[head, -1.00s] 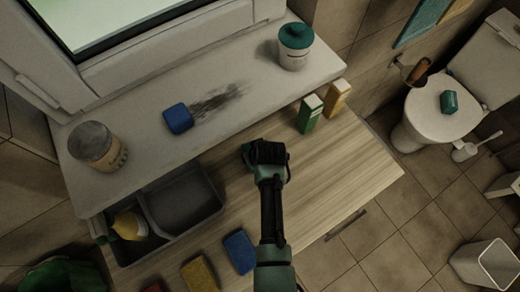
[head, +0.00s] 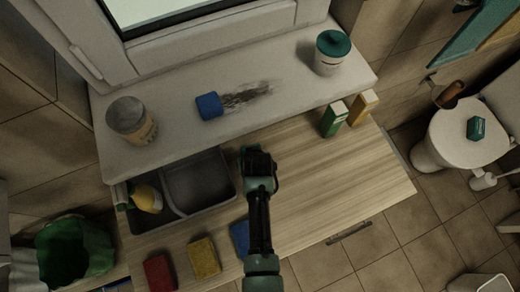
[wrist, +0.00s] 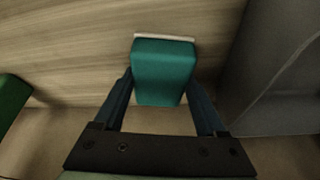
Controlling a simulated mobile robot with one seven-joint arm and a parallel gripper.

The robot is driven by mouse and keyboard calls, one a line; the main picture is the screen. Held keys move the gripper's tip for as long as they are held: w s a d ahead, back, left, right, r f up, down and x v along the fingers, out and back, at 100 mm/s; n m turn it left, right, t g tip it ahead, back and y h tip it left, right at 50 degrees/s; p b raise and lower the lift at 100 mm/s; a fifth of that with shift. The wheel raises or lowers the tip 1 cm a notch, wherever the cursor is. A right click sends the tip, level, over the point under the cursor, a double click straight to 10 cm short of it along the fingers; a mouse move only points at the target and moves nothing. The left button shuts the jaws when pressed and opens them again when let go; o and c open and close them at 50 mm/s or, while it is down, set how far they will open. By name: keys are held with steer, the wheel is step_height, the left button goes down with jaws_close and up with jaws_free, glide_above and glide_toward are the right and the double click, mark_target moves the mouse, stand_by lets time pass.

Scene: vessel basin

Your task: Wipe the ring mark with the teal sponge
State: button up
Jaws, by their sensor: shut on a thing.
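My gripper (head: 257,160) is over the wooden counter, just right of the grey basin. In the wrist view my gripper (wrist: 160,100) is shut on the teal sponge (wrist: 164,72), a teal block with a thin pale layer along its far edge. The sponge is hidden behind my arm in the head view. The wrist view does not clearly show whether it touches the counter. I cannot make out a ring mark in either view. A dark, streaky smear (head: 246,95) lies on the pale sill, right of a blue sponge (head: 209,106).
A yellow bottle (head: 149,198) lies in the basin (head: 200,185). Red (head: 160,272), yellow (head: 203,258) and blue (head: 240,238) sponges lie at the counter's front. The counter's right half (head: 340,185) is clear.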

steer(key=shift+s+a+f, duration=0.2)
steer(key=shift+s+a, duration=0.1)
steer(key=r+p, duration=0.5)
steer(key=r, duration=0.1)
steer(key=shift+w+d+r+p, duration=0.1)
steer(key=shift+w+r+p, duration=0.15)
steer(key=shift+p, duration=0.15)
step_height(320, 180, up, 3)
steer(key=p, duration=0.3)
steer(key=shift+f+b, duration=0.2)
steer(key=shift+b, duration=0.4)
